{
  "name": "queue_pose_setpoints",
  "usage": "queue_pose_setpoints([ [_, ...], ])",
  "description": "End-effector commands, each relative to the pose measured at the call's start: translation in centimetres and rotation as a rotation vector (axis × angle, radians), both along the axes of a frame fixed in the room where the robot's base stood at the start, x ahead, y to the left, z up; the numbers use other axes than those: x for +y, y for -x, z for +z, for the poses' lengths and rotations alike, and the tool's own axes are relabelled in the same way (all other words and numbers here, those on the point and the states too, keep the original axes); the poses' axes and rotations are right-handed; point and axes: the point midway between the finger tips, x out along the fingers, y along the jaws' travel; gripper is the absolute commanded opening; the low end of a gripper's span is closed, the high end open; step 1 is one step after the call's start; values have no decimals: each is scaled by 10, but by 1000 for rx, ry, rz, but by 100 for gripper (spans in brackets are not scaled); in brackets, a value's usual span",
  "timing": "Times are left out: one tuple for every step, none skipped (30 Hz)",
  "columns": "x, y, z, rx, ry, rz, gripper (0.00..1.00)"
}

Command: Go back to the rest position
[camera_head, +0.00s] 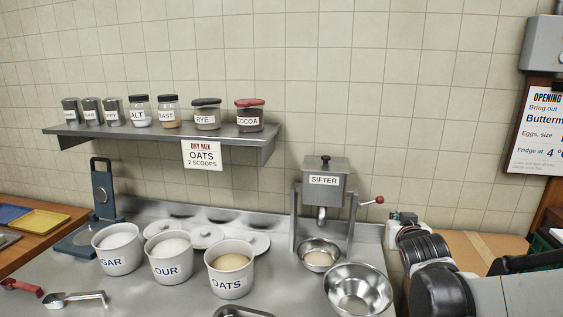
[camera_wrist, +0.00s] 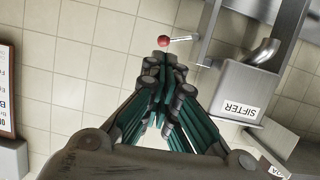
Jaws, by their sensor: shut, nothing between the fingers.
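My gripper (camera_wrist: 161,85) fills the middle of the wrist view. Its green-sided fingers are shut with nothing between them. Beyond the fingertips in that view are the red knob (camera_wrist: 163,41) of the sifter's lever and the tiled wall. In the head view my dark arm comes in at the lower right, in front of a cardboard box, and the fingertips are hard to make out there. The grey sifter (camera_head: 323,185) stands left of my arm, with a small metal bowl (camera_head: 320,256) holding pale powder under its spout.
A larger empty metal bowl (camera_head: 358,291) stands at the front, near my arm. Labelled oats (camera_head: 230,285), flour (camera_head: 172,272) and sugar tubs stand on the counter. A wall shelf (camera_head: 160,132) holds several jars. The cardboard box (camera_head: 490,245) is behind my arm.

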Motion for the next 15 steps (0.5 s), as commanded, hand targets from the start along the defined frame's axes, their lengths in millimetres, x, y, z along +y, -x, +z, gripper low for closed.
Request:
queue_pose_setpoints([
  [5,11,2,26,-5,2,0],
  [7,18,2,41,-7,3,0],
  [10,26,2,63,-12,5,0],
  [12,32,3,79,-14,6,0],
  [14,39,2,96,-17,8,0],
  [17,47,2,117,-22,11,0],
  [20,54,2,132,-25,13,0],
  [22,61,2,149,-27,16,0],
  [26,70,1,170,-31,20,0],
  [28,77,0,188,-35,23,0],
  [31,84,-1,203,-37,28,0],
  [34,94,-2,226,-41,32,0],
  [37,101,-3,242,-45,36,0],
  [39,108,-4,259,-47,40,0],
  [43,119,-6,281,-50,46,0],
])
